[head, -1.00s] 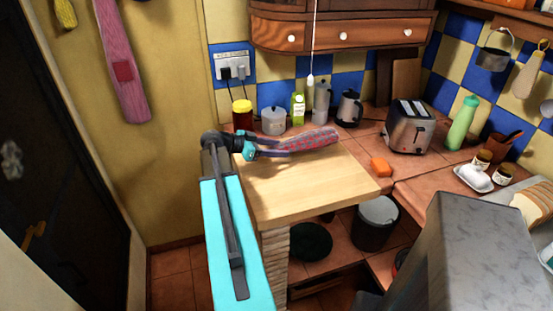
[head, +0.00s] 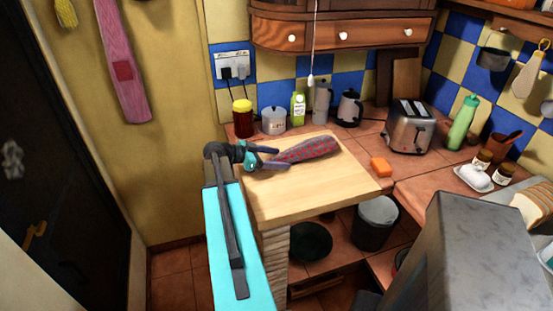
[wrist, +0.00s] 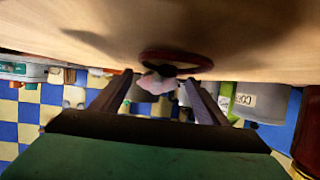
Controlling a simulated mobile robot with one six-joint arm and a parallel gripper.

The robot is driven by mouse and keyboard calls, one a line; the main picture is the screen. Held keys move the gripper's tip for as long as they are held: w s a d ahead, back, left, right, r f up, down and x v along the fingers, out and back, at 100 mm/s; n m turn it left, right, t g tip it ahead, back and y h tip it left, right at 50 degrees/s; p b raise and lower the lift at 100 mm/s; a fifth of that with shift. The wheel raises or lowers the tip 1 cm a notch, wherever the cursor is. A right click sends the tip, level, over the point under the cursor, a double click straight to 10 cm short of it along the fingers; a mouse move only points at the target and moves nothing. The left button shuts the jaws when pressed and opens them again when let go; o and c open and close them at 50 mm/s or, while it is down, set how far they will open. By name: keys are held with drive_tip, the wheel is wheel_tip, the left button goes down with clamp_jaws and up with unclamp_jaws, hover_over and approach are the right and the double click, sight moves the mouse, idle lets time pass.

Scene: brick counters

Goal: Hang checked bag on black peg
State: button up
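The checked bag (head: 308,150), long and narrow in red and dark blue-grey, lies on the pale wooden board, its narrow end toward my gripper. My gripper (head: 282,158) is at that left end, low over the board, its fingers apart. In the wrist view the two fingers (wrist: 159,77) are also spread, and a dark red ring-shaped edge (wrist: 176,55) shows just beyond the tips with a pale pinkish patch below it. I cannot tell whether the fingers touch the bag. I cannot make out a black peg in any view.
The wooden board (head: 300,205) is otherwise clear.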

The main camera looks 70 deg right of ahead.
drive_tip(key=shift+p, duration=0.7)
drive_tip(key=shift+w+a+b, duration=0.25)
drive_tip(key=shift+w+b, duration=0.05)
drive_tip(key=shift+b, duration=0.05)
drive_tip(key=b+v, duration=0.4)
drive_tip(key=v, duration=0.9)
drive_tip(key=shift+w+d, duration=0.1)
drive_tip(key=shift+w, duration=0.05)
